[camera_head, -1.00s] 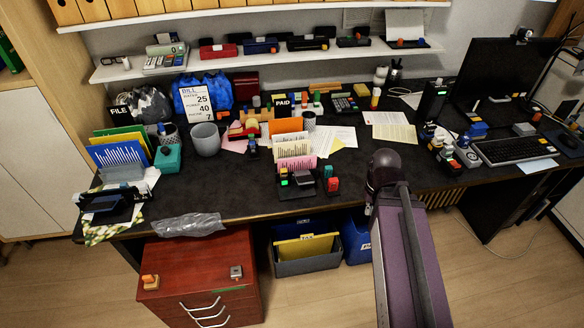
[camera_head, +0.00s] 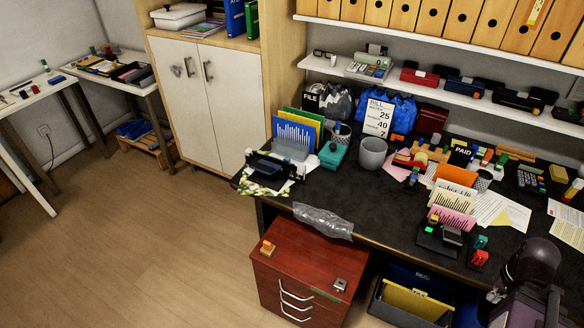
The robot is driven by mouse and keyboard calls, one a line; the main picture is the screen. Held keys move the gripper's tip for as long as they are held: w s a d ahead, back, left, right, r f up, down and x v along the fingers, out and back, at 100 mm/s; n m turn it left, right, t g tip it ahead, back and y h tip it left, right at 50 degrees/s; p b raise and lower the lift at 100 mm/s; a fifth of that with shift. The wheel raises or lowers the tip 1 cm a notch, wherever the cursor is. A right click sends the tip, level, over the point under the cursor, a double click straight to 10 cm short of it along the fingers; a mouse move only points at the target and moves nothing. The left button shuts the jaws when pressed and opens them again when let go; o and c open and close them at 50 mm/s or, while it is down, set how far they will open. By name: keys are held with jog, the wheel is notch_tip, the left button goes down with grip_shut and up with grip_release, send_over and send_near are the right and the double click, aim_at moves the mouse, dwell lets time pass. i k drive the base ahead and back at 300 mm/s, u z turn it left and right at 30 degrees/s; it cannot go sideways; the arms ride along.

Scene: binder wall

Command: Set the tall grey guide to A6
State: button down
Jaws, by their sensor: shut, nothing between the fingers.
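I cannot single out a tall grey guide or read an A6 mark at this size. A black desk device (camera_head: 270,167) lies on papers at the left end of the dark desk, with a grey upright plate (camera_head: 291,148) just behind it. Several punch-like devices stand on the wall shelf, among them a red one (camera_head: 420,76) and a dark blue one (camera_head: 464,86). Part of my arm shows at the bottom right, in front of the desk. My gripper is not in view.
The dark desk (camera_head: 340,195) is crowded with a grey bin (camera_head: 372,153), card stacks and stamps. A red drawer cabinet (camera_head: 305,262) stands under its front edge. Open wooden floor (camera_head: 160,250) lies left. A white cupboard (camera_head: 205,100) and side tables stand beyond.

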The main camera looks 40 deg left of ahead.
aim_at(301, 170)
jog(key=u, duration=1.45)
jog(key=k, duration=0.95)
jog(key=i, duration=0.75)
